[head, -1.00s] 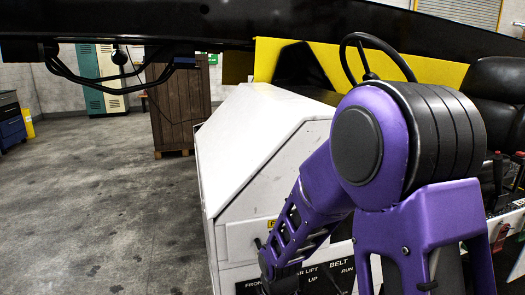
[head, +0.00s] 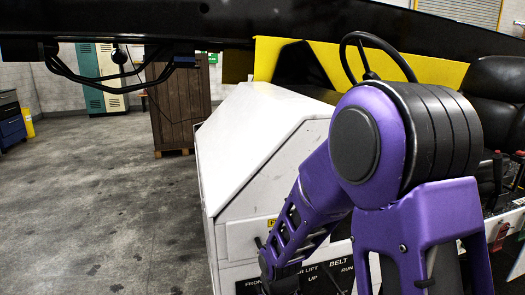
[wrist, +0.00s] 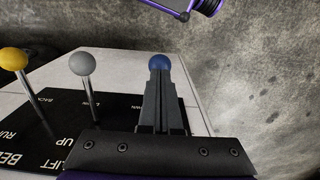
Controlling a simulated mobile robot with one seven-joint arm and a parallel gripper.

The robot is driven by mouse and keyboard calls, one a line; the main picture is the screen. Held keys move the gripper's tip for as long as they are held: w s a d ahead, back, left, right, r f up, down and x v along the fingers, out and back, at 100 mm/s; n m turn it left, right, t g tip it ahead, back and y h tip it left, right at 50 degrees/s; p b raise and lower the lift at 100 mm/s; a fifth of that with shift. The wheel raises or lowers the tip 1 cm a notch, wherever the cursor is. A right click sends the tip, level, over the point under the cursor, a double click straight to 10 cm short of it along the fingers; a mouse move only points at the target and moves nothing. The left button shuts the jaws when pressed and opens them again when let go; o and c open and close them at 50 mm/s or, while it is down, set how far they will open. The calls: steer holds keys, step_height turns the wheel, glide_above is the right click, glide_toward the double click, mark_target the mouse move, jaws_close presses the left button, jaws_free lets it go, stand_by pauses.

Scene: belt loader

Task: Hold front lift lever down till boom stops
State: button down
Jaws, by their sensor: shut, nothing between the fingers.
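The front lift lever has a blue knob (wrist: 159,62) and stands at the right end of the lever row in the wrist view. My gripper (wrist: 162,88) is shut, with its fingertips at the blue knob, just below it in the picture. I cannot tell whether they touch it. The fingers hide the lever's shaft, so its tilt is unclear. In the head view my arm hides the levers and most of the gripper. The black boom (head: 330,25) runs across the top of the head view.
A grey-knobbed lever (wrist: 82,63) and a yellow-knobbed lever (wrist: 13,59) stand to the left on the black labelled panel (wrist: 110,118). The white housing (head: 250,140) lies below the boom. A brown cabinet (head: 180,105) stands behind; the concrete floor (head: 95,200) at left is clear.

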steer(key=shift+f, duration=2.2)
stand_by(5.8)
